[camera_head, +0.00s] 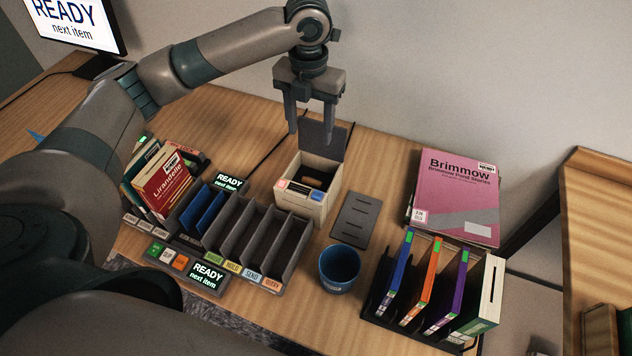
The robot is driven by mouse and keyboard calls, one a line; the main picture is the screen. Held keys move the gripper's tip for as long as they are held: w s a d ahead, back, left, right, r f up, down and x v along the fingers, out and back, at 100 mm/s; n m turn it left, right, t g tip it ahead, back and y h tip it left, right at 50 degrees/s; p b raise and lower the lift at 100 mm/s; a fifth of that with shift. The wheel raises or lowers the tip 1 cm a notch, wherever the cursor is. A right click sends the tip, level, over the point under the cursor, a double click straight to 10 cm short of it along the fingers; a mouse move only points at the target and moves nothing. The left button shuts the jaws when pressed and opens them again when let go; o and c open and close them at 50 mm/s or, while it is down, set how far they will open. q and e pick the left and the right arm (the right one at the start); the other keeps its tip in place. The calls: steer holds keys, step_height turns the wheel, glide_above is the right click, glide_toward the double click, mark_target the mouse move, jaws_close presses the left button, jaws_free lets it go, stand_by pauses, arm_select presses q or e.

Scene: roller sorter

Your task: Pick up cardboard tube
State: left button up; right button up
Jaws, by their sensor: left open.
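My left gripper (310,126) is open and points down, with nothing seen between its fingers. It hangs above the back of a small light wooden box (292,201) whose dark lid (322,138) stands up behind the opening. I cannot clearly make out a cardboard tube. A dark shape shows inside the box, too small and shaded to tell what it is. My right gripper is not in view.
A blue cup (339,268) and a dark slotted plate (356,220) stand right of the box. Sorting racks (245,237) and books (162,185) are left. A pink book stack (456,195) and a rack of coloured books (420,285) are right.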

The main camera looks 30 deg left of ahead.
arm_select(q)
steer(key=shift+w+f+b, duration=0.35)
steer(key=shift+w+f, duration=0.2)
steer(key=shift+f, duration=0.15)
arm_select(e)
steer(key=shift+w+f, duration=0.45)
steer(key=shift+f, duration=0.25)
arm_select(q)
steer(key=shift+s, duration=0.2)
steer(key=p, duration=0.3)
glide_above(312, 182)
step_height(312, 182, down, 11)
steer(key=shift+f, duration=0.6)
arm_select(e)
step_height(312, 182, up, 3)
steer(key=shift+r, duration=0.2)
arm_select(q)
steer(key=shift+p, duration=0.3)
